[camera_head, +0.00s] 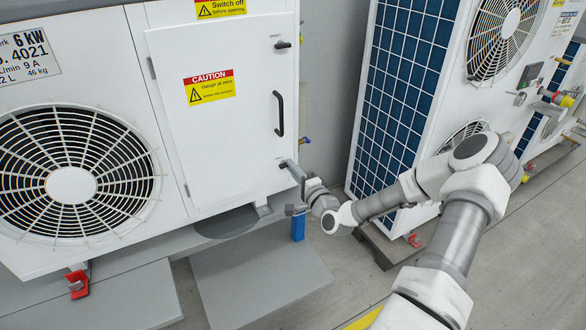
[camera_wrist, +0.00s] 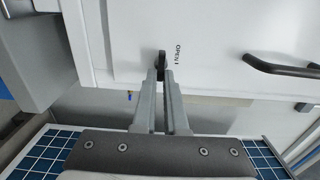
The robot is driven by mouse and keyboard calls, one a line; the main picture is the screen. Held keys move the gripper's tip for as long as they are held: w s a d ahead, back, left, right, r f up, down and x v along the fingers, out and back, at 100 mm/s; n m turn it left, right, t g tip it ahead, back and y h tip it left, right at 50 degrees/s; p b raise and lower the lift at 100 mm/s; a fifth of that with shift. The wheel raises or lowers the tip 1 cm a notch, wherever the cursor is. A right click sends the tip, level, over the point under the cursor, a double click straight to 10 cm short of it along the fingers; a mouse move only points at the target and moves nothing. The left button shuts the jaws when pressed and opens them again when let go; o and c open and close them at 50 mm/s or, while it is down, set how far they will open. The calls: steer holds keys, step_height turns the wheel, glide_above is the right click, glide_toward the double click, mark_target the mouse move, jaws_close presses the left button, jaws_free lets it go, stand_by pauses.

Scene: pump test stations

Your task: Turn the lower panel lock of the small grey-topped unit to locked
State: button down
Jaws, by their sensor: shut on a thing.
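A white unit with a hinged panel door (camera_head: 225,110) fills the left of the head view. Its top is out of view, so I cannot tell its colour. My gripper (camera_head: 288,164) is at the door's lower right corner, shut on the lower panel lock. In the wrist view the lower panel lock (camera_wrist: 161,62) is a small dark knob between the fingertips of my gripper (camera_wrist: 161,74), with a label reading "OPEN" beside it. The fingers partly hide the lock, and its exact turn is hard to tell. The upper panel lock (camera_head: 283,44) is a dark lever near the door's top.
A dark door handle (camera_head: 280,115) stands out between the locks; it also shows in the wrist view (camera_wrist: 285,67). A fan grille (camera_head: 70,185) is at left. A blue-panelled unit (camera_head: 400,90) stands close at right. A blue post (camera_head: 298,226) is below my gripper.

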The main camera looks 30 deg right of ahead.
steer(key=shift+a, duration=0.1)
stand_by(0.3)
steer(key=c, duration=1)
jaws_free()
steer(key=shift+o, duration=0.2)
steer(key=s+p, duration=0.2)
steer(key=s, duration=1.5)
steer(key=shift+s+d, duration=0.2)
steer(key=shift+d, duration=0.1)
